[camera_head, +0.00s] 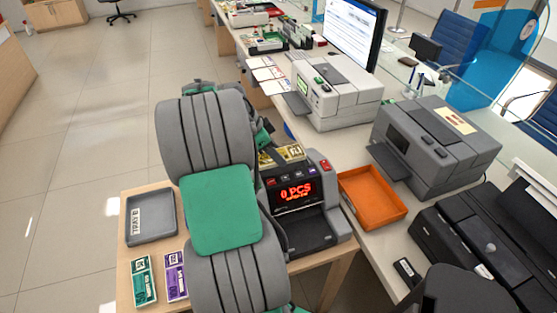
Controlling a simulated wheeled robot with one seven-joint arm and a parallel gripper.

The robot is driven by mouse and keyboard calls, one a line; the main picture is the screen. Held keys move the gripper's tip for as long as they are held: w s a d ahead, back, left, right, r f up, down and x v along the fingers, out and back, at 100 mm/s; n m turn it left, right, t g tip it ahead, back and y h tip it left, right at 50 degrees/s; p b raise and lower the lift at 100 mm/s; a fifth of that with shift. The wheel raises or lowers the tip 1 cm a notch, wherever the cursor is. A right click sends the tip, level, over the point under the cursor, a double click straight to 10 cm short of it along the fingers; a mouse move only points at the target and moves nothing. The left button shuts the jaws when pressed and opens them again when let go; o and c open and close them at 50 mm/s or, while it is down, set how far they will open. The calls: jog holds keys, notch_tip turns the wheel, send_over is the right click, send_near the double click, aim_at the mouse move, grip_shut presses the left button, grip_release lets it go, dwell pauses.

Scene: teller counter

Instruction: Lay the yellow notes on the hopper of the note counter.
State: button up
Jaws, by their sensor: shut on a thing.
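The note counter (325,168) is a dark grey machine in the middle, with a red display reading "0 PCS" and a lower tray at its front. The yellow notes (293,152) are at the counter's top, by the hopper, behind the display. My gripper (276,156) shows only as a dark finger across the yellow notes and is shut on them. My grey and green arm hides most of the gripper and the counter's left side. I cannot tell whether the notes touch the hopper or are just above it.
A grey tray labelled TRAY B (168,232) is on the wooden table at left. Green notes (144,281) and purple notes (176,275) lie in front of it. An orange tray (395,222) is right of the counter, with grey (440,180) and black machines beyond.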

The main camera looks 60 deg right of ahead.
jog(key=p, duration=0.1)
send_over(284, 168)
jog(key=w+a, duration=0.1)
jog(key=a, duration=0.1)
jog(key=f, duration=0.5)
jog(key=shift+w+d, duration=0.1)
jog(key=shift+d, duration=0.15)
notch_tip(284, 168, down, 3)
jog(key=shift+r+p, duration=0.15)
jog(key=shift+p, duration=0.55)
jog(key=shift+f+b, duration=0.35)
jog(key=shift+f, duration=0.1)
jog(key=o, duration=1.5)
jog(key=shift+r, duration=0.1)
